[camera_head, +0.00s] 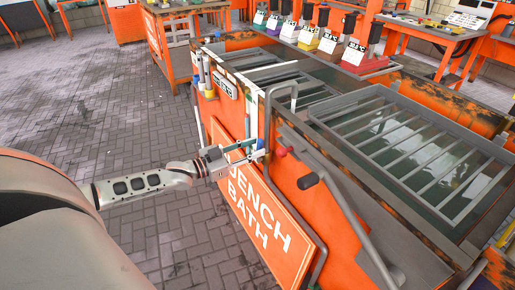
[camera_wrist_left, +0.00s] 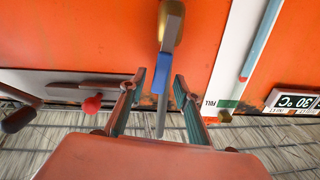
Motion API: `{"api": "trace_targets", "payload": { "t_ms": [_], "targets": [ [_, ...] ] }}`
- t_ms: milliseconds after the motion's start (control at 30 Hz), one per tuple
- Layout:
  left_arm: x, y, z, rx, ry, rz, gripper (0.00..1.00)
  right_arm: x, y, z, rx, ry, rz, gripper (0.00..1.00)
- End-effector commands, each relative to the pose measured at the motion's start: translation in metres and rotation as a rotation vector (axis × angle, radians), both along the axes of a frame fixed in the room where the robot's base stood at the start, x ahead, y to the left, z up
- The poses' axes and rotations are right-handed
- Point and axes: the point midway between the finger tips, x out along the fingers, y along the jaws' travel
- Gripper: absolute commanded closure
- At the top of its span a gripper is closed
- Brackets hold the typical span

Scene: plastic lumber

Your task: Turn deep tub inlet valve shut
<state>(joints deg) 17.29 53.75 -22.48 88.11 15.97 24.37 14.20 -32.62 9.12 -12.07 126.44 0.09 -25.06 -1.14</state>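A valve with a brass body (camera_wrist_left: 174,28) and a lever with a blue sleeve (camera_wrist_left: 162,76) sits on the orange tub front (camera_head: 285,195). In the left wrist view the lever lies between the spread fingers of my left gripper (camera_wrist_left: 160,88), with a gap showing on both sides. My left gripper (camera_head: 257,150) is open at the tub's front, above the BENCH BATH sign (camera_head: 262,215). In the head view the fingers largely hide the valve. I cannot tell which tub this valve feeds. My right gripper is not in view.
A red knob (camera_head: 281,151) and a black-knobbed grey lever (camera_head: 308,181) are right of the gripper. A grey pipe (camera_head: 270,110) rises close behind it. Barred grates (camera_head: 400,145) lie over the tub. Brick floor (camera_head: 140,230) to the left is clear.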

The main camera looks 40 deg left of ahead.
Motion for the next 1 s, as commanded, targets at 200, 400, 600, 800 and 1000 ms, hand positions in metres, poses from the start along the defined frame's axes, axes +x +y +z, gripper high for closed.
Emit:
{"api": "trace_targets", "payload": {
  "t_ms": [200, 400, 600, 800, 1000],
  "targets": [
    [0.0107, -0.0047, -0.0008, -0.001, 0.001, 0.000, 0.68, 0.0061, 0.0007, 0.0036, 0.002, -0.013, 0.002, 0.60],
    [0.0117, -0.0051, 0.0001, 0.000, 0.001, 0.000, 0.68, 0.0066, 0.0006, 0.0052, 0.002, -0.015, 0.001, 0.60],
    [0.0115, -0.0051, -0.0001, 0.000, 0.001, 0.000, 0.99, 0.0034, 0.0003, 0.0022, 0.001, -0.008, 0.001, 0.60],
    [0.0114, -0.0052, -0.0002, 0.001, 0.001, 0.000, 1.00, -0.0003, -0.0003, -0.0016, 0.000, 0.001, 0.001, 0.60],
    [0.0103, -0.0076, 0.0005, 0.030, -0.012, 0.000, 1.00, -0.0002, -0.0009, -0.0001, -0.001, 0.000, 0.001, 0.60]
  ]
}}
